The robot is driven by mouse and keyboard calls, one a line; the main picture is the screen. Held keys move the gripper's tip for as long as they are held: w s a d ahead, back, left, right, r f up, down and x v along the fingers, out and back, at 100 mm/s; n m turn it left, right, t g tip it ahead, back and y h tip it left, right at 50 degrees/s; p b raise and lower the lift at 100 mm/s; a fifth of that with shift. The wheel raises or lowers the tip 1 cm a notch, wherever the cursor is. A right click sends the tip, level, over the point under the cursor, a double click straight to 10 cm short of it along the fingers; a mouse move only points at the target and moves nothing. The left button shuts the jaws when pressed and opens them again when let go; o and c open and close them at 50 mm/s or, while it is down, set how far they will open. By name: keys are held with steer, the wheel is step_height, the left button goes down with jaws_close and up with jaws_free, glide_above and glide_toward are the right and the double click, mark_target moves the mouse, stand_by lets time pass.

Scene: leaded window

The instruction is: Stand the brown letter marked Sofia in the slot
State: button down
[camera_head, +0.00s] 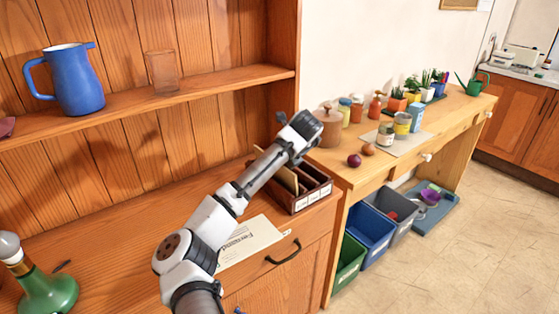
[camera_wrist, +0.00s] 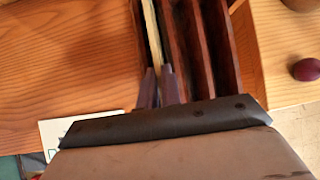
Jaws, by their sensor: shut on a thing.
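In the wrist view my gripper (camera_wrist: 157,76) is shut on a thin tan letter (camera_wrist: 152,35), seen edge-on, so no name on it can be read. The letter is at the left-hand slot of the dark wooden letter rack (camera_wrist: 222,45); I cannot tell how deep it sits. In the head view the rack (camera_head: 310,197) stands on the cabinet top, with white labels on its front that are too small to read. A tan letter edge (camera_head: 287,181) shows upright there beside my arm. My fingers are hidden behind the arm in that view.
A white letter (camera_head: 252,240) lies flat on the cabinet top in front of the rack. A shelf above holds a blue jug (camera_head: 78,80) and a glass (camera_head: 163,72). A green-based lamp (camera_head: 45,290) stands at left. A side table (camera_head: 350,174) with jars adjoins at right.

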steer(key=c, duration=1.5)
jaws_free()
steer(key=b+v, duration=0.2)
steer(key=v, duration=1.1)
steer(key=shift+s+d+r, duration=0.15)
steer(key=shift+s+r, duration=0.15)
